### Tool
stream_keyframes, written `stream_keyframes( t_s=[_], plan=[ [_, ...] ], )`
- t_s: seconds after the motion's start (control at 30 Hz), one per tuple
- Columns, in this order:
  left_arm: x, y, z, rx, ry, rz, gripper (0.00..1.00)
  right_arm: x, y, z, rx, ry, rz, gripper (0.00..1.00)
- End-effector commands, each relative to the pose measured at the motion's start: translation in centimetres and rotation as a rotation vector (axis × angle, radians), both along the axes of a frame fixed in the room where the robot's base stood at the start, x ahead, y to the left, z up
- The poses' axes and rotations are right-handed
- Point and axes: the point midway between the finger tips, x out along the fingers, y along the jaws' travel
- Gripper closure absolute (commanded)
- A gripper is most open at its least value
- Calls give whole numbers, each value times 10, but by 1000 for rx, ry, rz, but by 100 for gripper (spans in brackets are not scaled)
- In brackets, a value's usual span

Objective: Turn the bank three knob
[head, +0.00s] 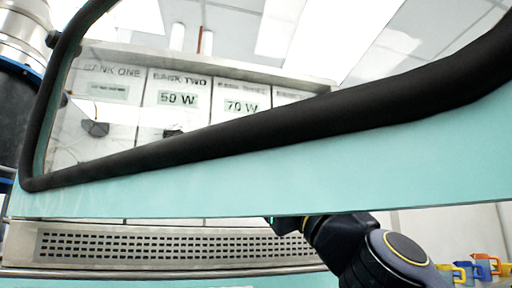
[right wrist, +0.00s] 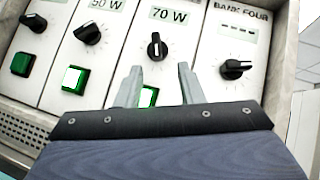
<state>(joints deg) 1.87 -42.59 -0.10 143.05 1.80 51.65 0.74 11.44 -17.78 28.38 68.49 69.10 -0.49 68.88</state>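The bank three knob (right wrist: 157,48) is black with a pale pointer mark near its top, below a display reading 70 W (right wrist: 168,15). In the head view the 70 W display (head: 242,106) shows through the window, but its knob is hidden by the black frame. My right gripper (right wrist: 158,82) is open and empty. Its two fingertips are apart, just below the knob in the right wrist view, to either side of a green button (right wrist: 148,97). I cannot tell the distance to the panel. My left gripper is not in view.
The bank two knob (right wrist: 88,34) and bank four knob (right wrist: 234,69) flank it; the bank one knob (right wrist: 34,22) is farther left. The teal sash (head: 150,195) with its black frame crosses the head view, above my right arm. Yellow and blue items (head: 482,268) are at lower right.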

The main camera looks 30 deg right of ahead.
Motion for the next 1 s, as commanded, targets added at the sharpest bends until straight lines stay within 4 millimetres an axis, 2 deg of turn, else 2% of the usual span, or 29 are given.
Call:
stream_keyframes(
  t_s=[0.5,0.9,1.0],
  plan=[
    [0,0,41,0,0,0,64,51,4,48,-1,3,-2,65],
    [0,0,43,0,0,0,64,58,5,51,-2,1,-4,65],
    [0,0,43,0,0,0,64,58,5,51,-2,1,-4,77]
  ],
)
